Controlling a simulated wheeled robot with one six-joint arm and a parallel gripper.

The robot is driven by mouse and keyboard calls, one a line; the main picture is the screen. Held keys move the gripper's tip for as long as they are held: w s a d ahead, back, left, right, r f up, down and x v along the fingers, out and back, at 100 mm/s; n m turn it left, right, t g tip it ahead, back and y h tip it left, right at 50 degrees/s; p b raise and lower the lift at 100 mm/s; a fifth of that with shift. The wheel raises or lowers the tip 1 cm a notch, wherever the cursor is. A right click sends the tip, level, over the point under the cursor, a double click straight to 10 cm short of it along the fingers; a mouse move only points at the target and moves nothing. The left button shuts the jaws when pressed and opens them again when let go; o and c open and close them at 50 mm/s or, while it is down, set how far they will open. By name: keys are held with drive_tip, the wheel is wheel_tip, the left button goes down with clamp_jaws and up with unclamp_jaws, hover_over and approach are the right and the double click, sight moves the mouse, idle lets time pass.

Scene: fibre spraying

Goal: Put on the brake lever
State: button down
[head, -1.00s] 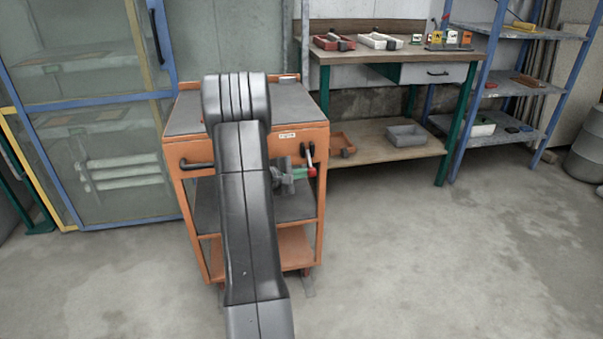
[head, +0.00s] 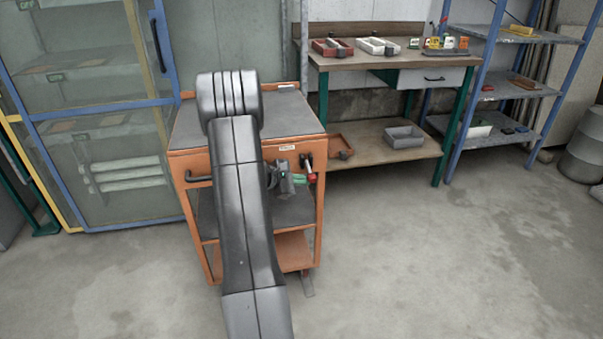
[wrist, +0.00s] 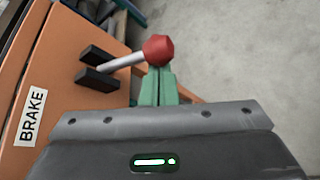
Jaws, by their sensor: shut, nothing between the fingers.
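The brake lever is a pale rod with a red knob (head: 312,178) on the front of the orange cart (head: 252,159), beside a BRAKE label (head: 288,148). In the wrist view the lever (wrist: 122,62) runs from between two black blocks (wrist: 97,66) out to its red knob (wrist: 158,49). My gripper (wrist: 158,72) has green fingers, shut and empty, with the tips right by the knob. Whether they touch it cannot be told. In the head view my gripper (head: 301,180) is just left of the knob, partly hidden by my arm.
A black handle (head: 197,178) sticks out of the cart front at left. A workbench (head: 385,57) with trays and a blue shelf rack (head: 498,90) stand behind at right. A glass-panelled cabinet (head: 100,150) stands at left.

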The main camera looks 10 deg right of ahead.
sight(309, 175)
drive_tip(key=r+p, duration=0.1)
drive_tip(key=p, duration=0.1)
drive_tip(key=r+n+g+p, duration=0.1)
drive_tip(key=p, duration=0.1)
drive_tip(key=r+n+g+p, duration=0.1)
drive_tip(key=p, duration=0.1)
drive_tip(key=shift+s+r, duration=0.15)
drive_tip(key=shift+s, duration=0.1)
drive_tip(key=r+n+g+p, duration=0.1)
drive_tip(key=p, duration=0.2)
drive_tip(key=shift+w+n+g, duration=0.1)
drive_tip(key=shift+n+g, duration=0.2)
drive_tip(key=shift+g, duration=0.1)
drive_tip(key=shift+w+r+p, duration=0.1)
drive_tip(key=shift+r+p, duration=0.2)
drive_tip(key=shift+r, duration=0.15)
drive_tip(key=shift+w+r, duration=0.1)
drive_tip(key=shift+r, duration=0.05)
